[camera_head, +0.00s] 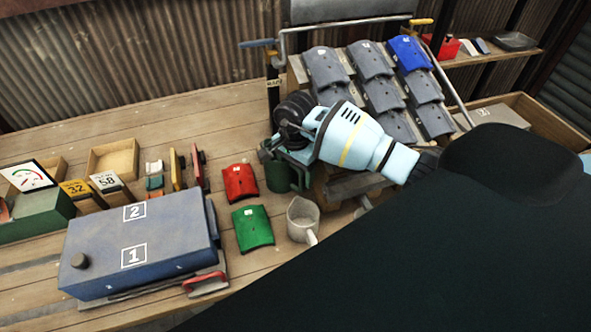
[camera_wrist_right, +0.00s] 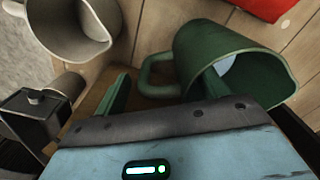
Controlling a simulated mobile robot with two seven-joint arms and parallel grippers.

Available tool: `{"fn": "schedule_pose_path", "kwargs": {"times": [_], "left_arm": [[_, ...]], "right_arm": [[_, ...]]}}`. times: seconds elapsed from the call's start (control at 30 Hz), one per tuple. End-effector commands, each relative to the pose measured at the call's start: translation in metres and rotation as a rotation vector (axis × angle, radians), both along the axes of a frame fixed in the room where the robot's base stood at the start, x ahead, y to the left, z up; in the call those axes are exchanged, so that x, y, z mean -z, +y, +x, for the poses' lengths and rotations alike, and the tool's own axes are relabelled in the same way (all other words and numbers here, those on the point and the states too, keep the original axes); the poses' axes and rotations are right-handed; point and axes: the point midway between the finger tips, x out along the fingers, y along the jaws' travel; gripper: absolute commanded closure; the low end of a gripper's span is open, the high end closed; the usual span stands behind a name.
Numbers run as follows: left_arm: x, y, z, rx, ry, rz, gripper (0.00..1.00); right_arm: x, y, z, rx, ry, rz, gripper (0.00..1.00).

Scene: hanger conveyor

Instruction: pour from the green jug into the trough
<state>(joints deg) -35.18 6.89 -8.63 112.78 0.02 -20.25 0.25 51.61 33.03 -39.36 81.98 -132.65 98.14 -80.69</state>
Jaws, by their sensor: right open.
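The green jug (camera_head: 278,178) stands on the wooden bench, partly hidden behind my right gripper (camera_head: 287,154). In the right wrist view the green jug (camera_wrist_right: 190,55) is close, with its handle (camera_wrist_right: 158,76) on its left side. My right gripper (camera_wrist_right: 165,82) is open there. One finger is left of the handle and the other overlaps the jug's mouth. The handle appears between them, not clamped. I cannot tell whether a finger touches the jug. A grey piece below the tile rack may be the trough, but I cannot be sure. My left gripper is not in view.
A light grey jug (camera_head: 302,219) stands close by, also in the wrist view (camera_wrist_right: 70,28). Red (camera_head: 239,183) and green tiles (camera_head: 252,228) lie left of it. A blue box (camera_head: 140,246) fills the front left. A tile rack (camera_head: 283,82) stands behind.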

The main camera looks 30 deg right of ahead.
Motion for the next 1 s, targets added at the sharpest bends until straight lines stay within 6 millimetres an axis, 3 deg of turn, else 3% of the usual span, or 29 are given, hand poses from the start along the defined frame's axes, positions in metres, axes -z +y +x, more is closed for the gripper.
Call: {"fn": "schedule_pose_path", "kwargs": {"times": [0.3, 0.7, 1.0], "left_arm": [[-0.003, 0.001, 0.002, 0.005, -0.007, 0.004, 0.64], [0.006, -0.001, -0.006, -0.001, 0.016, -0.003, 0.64], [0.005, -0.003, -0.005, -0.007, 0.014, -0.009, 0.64]], "right_arm": [[-0.001, 0.001, 0.000, 0.000, -0.001, 0.003, 0.27], [-0.066, -0.004, 0.000, -0.001, -0.002, -0.002, 0.27], [-0.078, -0.004, -0.001, 0.000, 0.001, -0.001, 0.27]]}}
